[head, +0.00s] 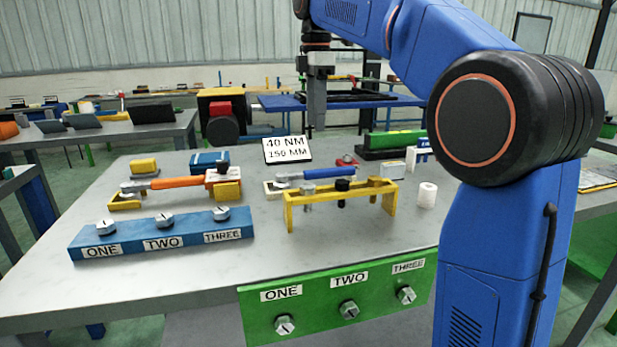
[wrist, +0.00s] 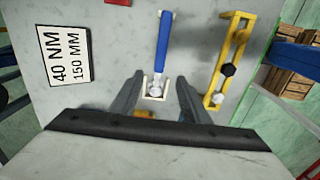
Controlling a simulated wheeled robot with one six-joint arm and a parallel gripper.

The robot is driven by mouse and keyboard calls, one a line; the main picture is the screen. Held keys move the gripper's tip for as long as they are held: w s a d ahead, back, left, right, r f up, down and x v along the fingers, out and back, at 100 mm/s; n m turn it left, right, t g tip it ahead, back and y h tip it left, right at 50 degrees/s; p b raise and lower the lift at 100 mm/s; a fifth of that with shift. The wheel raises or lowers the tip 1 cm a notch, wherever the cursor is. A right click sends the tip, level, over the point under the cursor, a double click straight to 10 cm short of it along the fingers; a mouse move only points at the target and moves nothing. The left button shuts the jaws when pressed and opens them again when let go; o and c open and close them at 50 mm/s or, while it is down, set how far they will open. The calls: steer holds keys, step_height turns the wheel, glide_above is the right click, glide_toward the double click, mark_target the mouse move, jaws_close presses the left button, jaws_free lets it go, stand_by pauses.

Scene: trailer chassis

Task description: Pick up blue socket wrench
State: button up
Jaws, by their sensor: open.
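The blue socket wrench (head: 330,173) lies across the middle of the table behind a yellow stand, and its metal head end rests at a small white holder (head: 270,190). In the wrist view the wrench (wrist: 163,42) points up the picture, with its head end at the white holder (wrist: 147,88). My gripper (head: 317,122) hangs above the table behind the wrench in the head view. In the wrist view my gripper (wrist: 160,80) is open and empty, its fingers to either side of the wrench's head end in the picture. The exact height gap cannot be told.
A yellow stand (head: 338,213) with bolts is close beside the wrench. A sign reading 40 NM 150 MM (head: 287,150) stands behind. An orange wrench (head: 180,182) and a blue block (head: 160,238) with bolts are left. A white cylinder (head: 427,195) is right.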

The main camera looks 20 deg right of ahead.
mark_target(315, 170)
step_height(315, 170, down, 15)
steer(key=shift+r, duration=0.1)
stand_by(0.6)
jaws_close()
